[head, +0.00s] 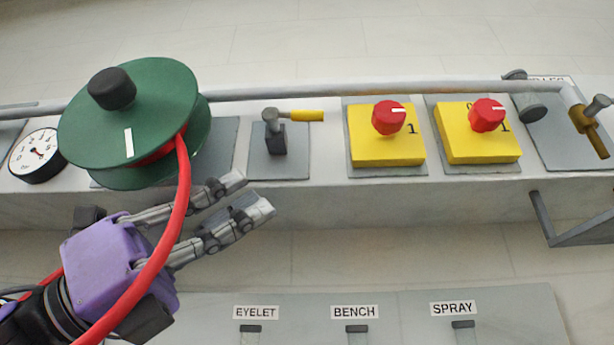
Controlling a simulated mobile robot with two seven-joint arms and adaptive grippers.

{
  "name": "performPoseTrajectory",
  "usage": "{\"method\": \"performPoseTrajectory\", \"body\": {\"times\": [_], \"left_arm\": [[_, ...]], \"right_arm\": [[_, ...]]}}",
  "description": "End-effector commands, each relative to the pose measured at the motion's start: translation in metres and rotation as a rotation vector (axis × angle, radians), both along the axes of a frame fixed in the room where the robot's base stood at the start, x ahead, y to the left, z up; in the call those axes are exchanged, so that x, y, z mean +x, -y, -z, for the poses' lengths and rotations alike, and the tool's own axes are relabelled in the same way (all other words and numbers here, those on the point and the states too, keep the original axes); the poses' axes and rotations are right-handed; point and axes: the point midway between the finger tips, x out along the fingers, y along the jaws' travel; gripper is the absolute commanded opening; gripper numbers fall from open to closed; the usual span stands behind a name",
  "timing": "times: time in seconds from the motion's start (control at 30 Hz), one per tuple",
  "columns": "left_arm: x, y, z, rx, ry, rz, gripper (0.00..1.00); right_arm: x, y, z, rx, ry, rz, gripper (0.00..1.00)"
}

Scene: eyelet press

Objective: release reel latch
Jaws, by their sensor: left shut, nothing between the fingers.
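A green reel (165,85) with a black knob (112,89) and a white mark on its face is at the upper left in the head view. A red hose (181,185) hangs from it and crosses in front of my left gripper (247,196). The gripper is shut and empty, just below and right of the reel, not touching it as far as I can tell. A small lever with a yellow handle (307,116) stands on a grey plate right of the reel, its handle pointing right. I cannot tell which part is the reel's latch. My right gripper is out of view.
A round gauge (37,154) is left of the reel. Two yellow boxes with red knobs (388,118) (486,115) and a brass valve lever (588,128) are farther right. A grey pipe (400,88) runs behind. A lower panel (390,310) has EYELET, BENCH and SPRAY labels.

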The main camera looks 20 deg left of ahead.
Motion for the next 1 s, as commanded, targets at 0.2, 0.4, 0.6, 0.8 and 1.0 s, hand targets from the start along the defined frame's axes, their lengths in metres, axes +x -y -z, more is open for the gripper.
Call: {"method": "performPoseTrajectory", "body": {"times": [0.2,0.4,0.6,0.8,1.0], "left_arm": [[0.005,0.017,-0.021,-0.001,0.006,0.001,0.00],[0.012,0.033,-0.037,-0.002,0.009,0.001,0.00],[0.021,0.050,-0.053,-0.003,0.008,0.001,0.00],[0.027,0.059,-0.078,-0.002,0.010,-0.002,0.00],[0.034,0.060,-0.093,-0.001,0.004,-0.001,0.00]], "right_arm": [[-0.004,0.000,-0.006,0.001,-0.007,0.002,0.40],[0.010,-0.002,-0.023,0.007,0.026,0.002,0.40],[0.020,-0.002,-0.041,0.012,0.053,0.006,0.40],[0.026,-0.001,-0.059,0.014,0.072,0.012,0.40],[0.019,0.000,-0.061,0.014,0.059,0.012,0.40]]}}
